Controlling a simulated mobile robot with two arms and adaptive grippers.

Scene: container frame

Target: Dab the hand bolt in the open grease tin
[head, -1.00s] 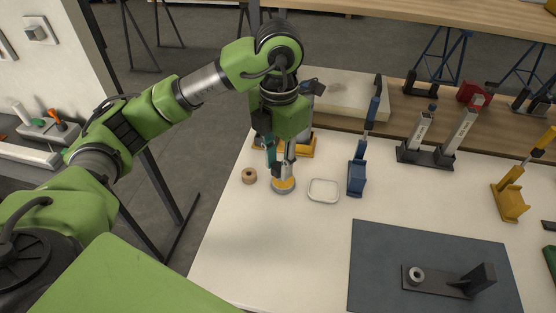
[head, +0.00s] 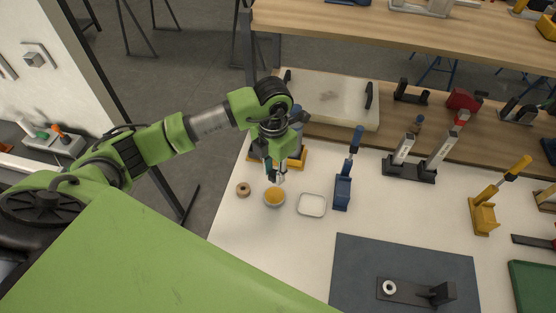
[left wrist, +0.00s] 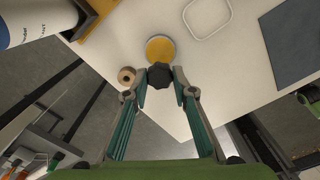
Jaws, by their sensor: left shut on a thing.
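The open grease tin (head: 274,197), round with yellow-orange grease inside, stands on the pale table. It also shows in the left wrist view (left wrist: 160,48). My left gripper (head: 275,177) is just above and behind the tin in the head view. It is shut on the hand bolt, whose dark lobed knob (left wrist: 160,76) sits between the fingertips in the left wrist view. The bolt's shank is hidden beneath the knob. The knob overlaps the tin's near edge in that view, and a gap seems to separate them. My right gripper is not in view.
A wooden ring (head: 243,189) lies left of the tin. A white-rimmed shallow dish or lid (head: 312,205) lies right of it. A blue clamp (head: 343,190) stands farther right. A dark mat (head: 405,262) carries a black fixture (head: 415,292). A yellow holder (head: 294,160) is behind the gripper.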

